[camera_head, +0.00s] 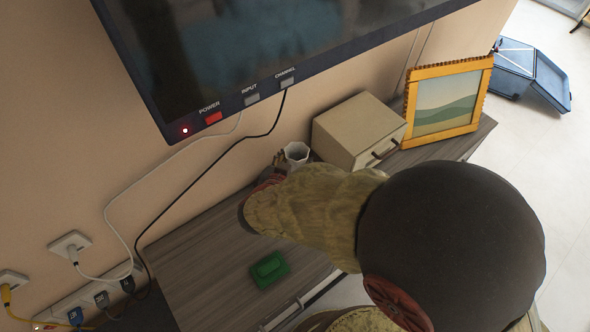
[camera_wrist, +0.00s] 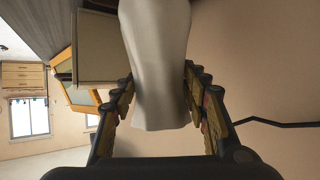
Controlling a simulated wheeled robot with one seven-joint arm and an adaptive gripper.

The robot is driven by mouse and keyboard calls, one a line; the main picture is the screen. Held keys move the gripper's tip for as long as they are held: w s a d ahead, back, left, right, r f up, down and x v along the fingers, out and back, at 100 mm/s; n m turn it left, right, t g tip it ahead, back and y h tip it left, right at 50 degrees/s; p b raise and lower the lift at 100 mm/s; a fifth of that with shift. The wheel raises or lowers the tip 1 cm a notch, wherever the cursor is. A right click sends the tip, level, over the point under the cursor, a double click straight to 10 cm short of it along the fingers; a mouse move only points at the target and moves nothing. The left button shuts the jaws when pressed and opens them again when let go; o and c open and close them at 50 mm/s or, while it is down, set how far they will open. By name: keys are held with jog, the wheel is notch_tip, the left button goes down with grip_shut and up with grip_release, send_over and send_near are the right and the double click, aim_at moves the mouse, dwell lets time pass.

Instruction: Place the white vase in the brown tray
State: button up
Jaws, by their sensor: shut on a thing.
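The white vase (camera_head: 296,152) is at the back of the grey wooden cabinet top, close to the wall and left of a beige box. Only its open rim and upper part show in the head view; my arm hides the rest. In the wrist view the vase (camera_wrist: 156,60) stands between my two fingers, which press in on both its sides. My gripper (camera_wrist: 160,88) is shut on it. In the head view my gripper is mostly hidden behind my arm. I cannot tell whether the vase touches the cabinet top. No brown tray shows in either view.
The beige box (camera_head: 350,128) and a wooden picture frame (camera_head: 447,100) stand right of the vase. A television (camera_head: 250,45) hangs above, with cables along the wall. A green object (camera_head: 269,269) lies on the cabinet top (camera_head: 205,262), with free room around it.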

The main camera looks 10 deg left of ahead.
jog(key=shift+w+a+f+b, duration=0.2)
jog(key=shift+w+f, duration=0.25)
jog(key=shift+f, duration=0.1)
jog(key=shift+w+a+f+b, duration=0.15)
jog(key=shift+w+f+b, duration=0.05)
jog(key=shift+w+f, duration=0.25)
notch_tip(320, 180, down, 4)
jog(key=shift+w+a+r+b, duration=0.1)
jog(key=shift+r+b, duration=0.1)
jog(key=shift+b, duration=0.95)
jog(key=shift+r, duration=0.1)
jog(key=o, duration=1.4)
jog(key=shift+o, duration=0.3)
